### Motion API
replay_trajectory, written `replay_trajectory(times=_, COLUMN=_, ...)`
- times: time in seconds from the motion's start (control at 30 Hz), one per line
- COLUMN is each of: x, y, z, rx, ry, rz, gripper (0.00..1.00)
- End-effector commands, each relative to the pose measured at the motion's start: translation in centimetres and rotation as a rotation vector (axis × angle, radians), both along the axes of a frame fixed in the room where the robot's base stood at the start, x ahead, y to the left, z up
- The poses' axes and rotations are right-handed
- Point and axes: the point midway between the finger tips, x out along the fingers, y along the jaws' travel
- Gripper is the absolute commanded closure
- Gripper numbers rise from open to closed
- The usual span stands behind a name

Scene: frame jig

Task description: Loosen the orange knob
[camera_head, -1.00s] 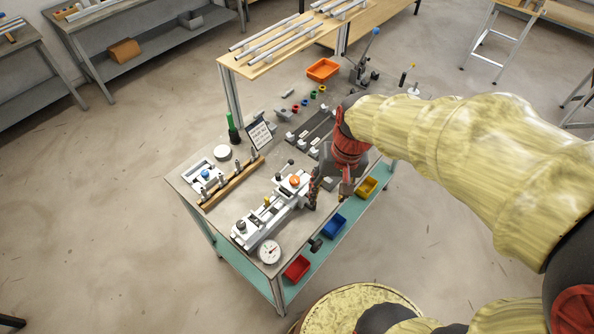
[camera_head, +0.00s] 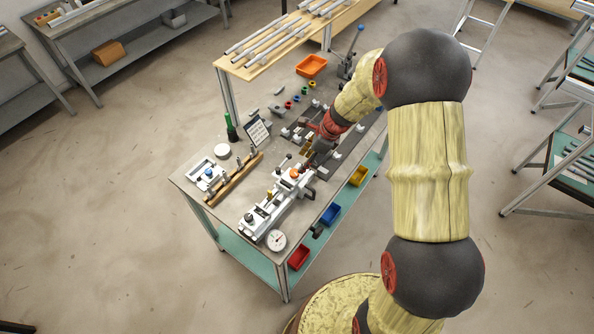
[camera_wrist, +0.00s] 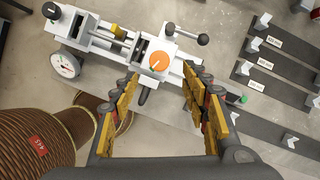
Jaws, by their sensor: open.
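The orange knob (camera_wrist: 159,60) is round, with a small mark on top. It sits on the white jig (camera_wrist: 120,45) in the wrist view, just ahead of and between my finger lines. The knob also shows in the head view (camera_head: 294,173), on the right end of the jig on the workbench. My gripper (camera_wrist: 168,88) is open, its yellow-padded fingers spread wide, with nothing between them. In the head view my gripper (camera_head: 312,157) is just behind and right of the knob. I cannot tell its height above the jig.
A black ball-ended lever (camera_wrist: 190,36) stands beside the knob. A round dial gauge (camera_wrist: 66,65) is at the jig's left end. Dark rails (camera_wrist: 275,70) with white blocks lie to the right. A labelled stand (camera_head: 257,132) is on the bench behind the jig.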

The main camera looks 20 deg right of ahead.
Motion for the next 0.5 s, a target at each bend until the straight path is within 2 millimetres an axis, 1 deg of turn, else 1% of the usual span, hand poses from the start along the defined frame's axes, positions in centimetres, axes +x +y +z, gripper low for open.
replay_trajectory(times=0.17, x=0.2, y=0.4, z=-1.1, rx=0.005, ry=0.009, rz=-0.020, gripper=0.54)
replay_trajectory(times=0.3, x=0.5, y=1.2, z=-3.2, rx=0.005, ry=0.010, rz=-0.017, gripper=0.54)
replay_trajectory(times=0.5, x=1.1, y=2.1, z=-5.8, rx=0.004, ry=0.009, rz=-0.016, gripper=0.54)
